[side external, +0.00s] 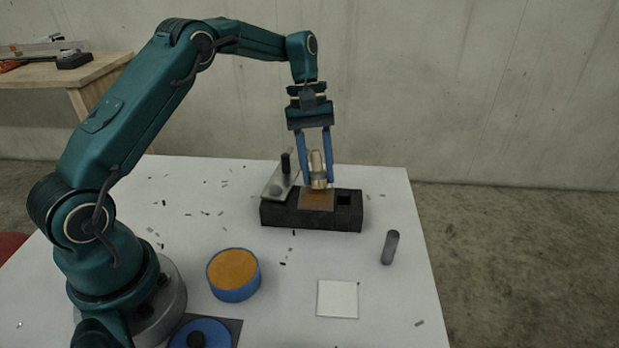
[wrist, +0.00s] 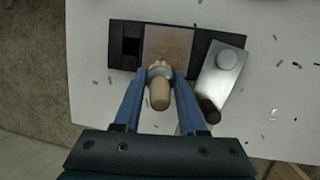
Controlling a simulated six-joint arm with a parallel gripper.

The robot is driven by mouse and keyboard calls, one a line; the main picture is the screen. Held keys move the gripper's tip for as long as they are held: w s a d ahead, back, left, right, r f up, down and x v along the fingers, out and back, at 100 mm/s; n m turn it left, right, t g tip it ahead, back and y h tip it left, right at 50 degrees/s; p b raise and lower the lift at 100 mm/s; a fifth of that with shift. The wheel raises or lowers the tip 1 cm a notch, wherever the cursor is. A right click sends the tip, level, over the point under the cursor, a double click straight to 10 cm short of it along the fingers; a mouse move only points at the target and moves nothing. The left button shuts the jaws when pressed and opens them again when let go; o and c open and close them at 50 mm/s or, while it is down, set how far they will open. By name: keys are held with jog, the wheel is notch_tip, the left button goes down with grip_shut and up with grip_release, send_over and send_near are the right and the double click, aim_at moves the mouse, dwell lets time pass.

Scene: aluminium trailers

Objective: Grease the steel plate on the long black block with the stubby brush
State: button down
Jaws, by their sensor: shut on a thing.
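My gripper (side external: 316,187) is shut on the stubby brush (side external: 317,166), which has a tan wooden handle and a metal ferrule. Its head points down at the steel plate (side external: 316,201) on the long black block (side external: 338,219). The bristles look at or just above the plate; contact cannot be told.
A grey metal piece with a black knob (side external: 286,163) rests on the block's left end. A blue tub of orange grease (side external: 233,268), a blue lid (side external: 200,332), a white square (side external: 337,299) and a grey cylinder (side external: 390,247) are on the white table. Small dark chips lie scattered.

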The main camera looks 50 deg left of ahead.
aim_at(314, 208)
jog(key=shift+w+a, duration=0.2)
jog(key=shift+a, duration=0.05)
jog(key=shift+s+d, duration=2.45)
notch_tip(314, 208, up, 8)
jog(key=shift+d, duration=0.15)
jog(key=shift+f, duration=0.15)
